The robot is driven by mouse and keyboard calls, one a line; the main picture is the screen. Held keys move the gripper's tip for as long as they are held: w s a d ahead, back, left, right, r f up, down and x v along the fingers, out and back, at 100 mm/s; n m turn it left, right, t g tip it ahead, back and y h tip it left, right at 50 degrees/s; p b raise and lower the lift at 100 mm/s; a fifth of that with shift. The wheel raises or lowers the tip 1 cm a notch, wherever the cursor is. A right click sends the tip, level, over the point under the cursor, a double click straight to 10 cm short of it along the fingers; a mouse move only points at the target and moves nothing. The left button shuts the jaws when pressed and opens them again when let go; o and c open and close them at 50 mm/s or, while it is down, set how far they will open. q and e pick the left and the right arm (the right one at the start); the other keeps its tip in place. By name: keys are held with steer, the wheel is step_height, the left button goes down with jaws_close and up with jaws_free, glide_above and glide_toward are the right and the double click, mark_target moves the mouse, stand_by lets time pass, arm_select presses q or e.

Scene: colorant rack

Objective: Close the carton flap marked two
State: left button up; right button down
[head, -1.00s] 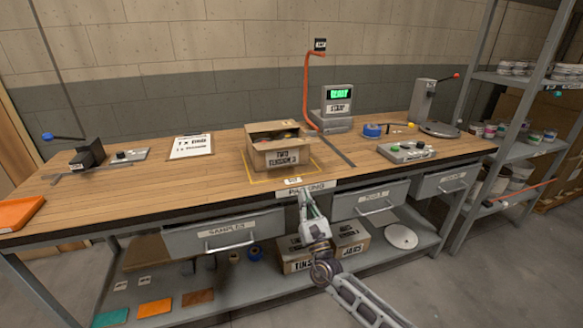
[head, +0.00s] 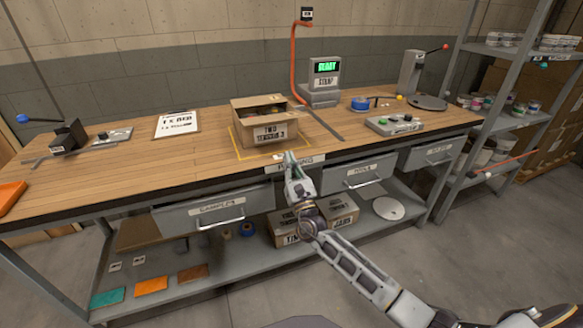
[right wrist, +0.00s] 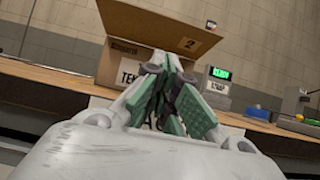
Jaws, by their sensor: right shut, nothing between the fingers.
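A brown carton (head: 266,132) stands open on the bench inside a yellow outline, with items visible inside. Its front carries a printed label. In the right wrist view, a raised carton flap (right wrist: 150,25) bears a small "2" tag and slants above the carton's front wall (right wrist: 110,68). My right gripper (head: 289,156) is shut and empty at the bench's front edge, just in front of the carton. In the right wrist view its fingers (right wrist: 172,75) overlap the carton's front and hide part of the label. I cannot tell whether they touch it. My left gripper is not in view.
An orange upright pipe (head: 294,65) and a display unit (head: 322,82) stand behind and right of the carton. A button box (head: 394,125) sits farther right. A clipboard (head: 177,124) lies to the left. Bench surface left of the carton is mostly clear.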

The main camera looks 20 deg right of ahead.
mark_target(274, 118)
steer(key=x, duration=0.2)
steer(key=r+x, duration=0.1)
steer(key=x, duration=0.2)
steer(key=s+x, duration=0.1)
steer(key=x, duration=0.1)
steer(key=shift+w+r, duration=0.3)
steer(key=shift+r, duration=0.2)
steer(key=shift+w+r+p, duration=0.15)
steer(key=shift+r+p, duration=0.2)
steer(key=shift+r, duration=0.3)
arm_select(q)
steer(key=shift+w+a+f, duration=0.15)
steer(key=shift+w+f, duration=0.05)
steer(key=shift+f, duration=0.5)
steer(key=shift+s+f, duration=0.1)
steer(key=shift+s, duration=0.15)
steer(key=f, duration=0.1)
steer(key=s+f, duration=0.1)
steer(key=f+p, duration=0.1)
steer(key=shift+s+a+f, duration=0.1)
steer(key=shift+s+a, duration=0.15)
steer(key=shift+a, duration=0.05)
arm_select(e)
steer(key=shift+w+r, duration=0.1)
steer(key=shift+r, duration=0.15)
